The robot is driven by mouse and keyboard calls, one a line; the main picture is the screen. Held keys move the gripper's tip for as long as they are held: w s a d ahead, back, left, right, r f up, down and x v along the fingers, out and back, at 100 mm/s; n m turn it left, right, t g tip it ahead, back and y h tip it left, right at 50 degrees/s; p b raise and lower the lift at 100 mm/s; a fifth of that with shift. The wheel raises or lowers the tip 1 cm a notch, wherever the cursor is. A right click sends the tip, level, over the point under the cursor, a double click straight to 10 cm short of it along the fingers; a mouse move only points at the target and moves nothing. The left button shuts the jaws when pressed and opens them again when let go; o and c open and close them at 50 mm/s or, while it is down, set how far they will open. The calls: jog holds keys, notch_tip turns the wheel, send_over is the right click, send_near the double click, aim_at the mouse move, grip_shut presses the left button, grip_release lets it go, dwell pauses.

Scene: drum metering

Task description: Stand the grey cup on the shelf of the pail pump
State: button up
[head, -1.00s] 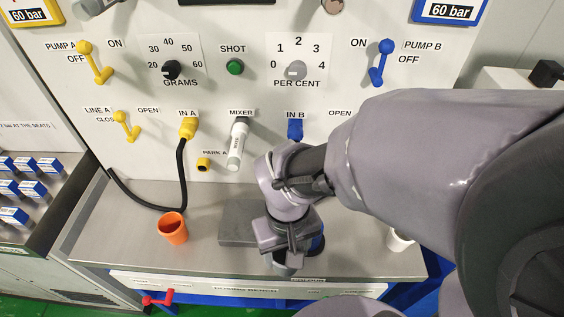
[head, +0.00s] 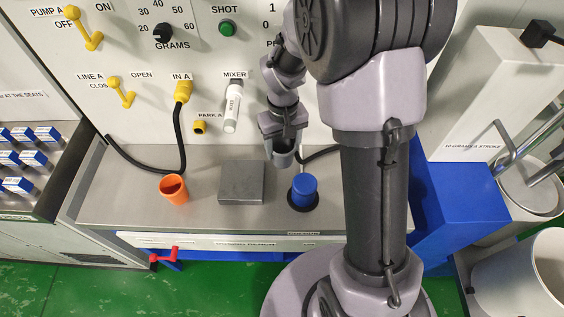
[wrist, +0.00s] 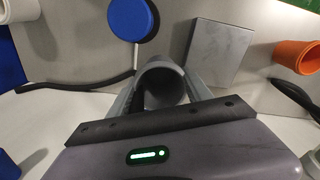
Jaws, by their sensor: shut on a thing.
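The grey cup (head: 282,157) is held by my gripper (head: 281,135), above the back of the bench in the head view. In the wrist view the cup (wrist: 163,84) sits between the fingers of my gripper (wrist: 165,95), its open mouth showing. What appears to be the pail pump stands at the far right: a white body (head: 476,95) labelled with grams a stroke, above a blue box (head: 452,190). My arm covers part of that side. I cannot clearly make out the pump's shelf.
The steel bench (head: 128,196) bears an orange cup (head: 173,190), a grey block (head: 241,184) and a blue-topped round thing (head: 303,188). The wall behind carries the mixer nozzle (head: 232,107) and a black hose (head: 182,140). A white pail (head: 528,275) stands at lower right.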

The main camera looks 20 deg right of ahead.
jog(key=f+b, duration=0.2)
jog(key=f, duration=0.2)
jog(key=f+b, duration=0.1)
jog(key=f, duration=0.3)
jog(key=shift+w+f+b, duration=0.2)
jog(key=shift+f+b, duration=0.2)
jog(key=shift+r, duration=0.25)
jog(key=shift+f, duration=0.1)
jog(key=o, duration=1.4)
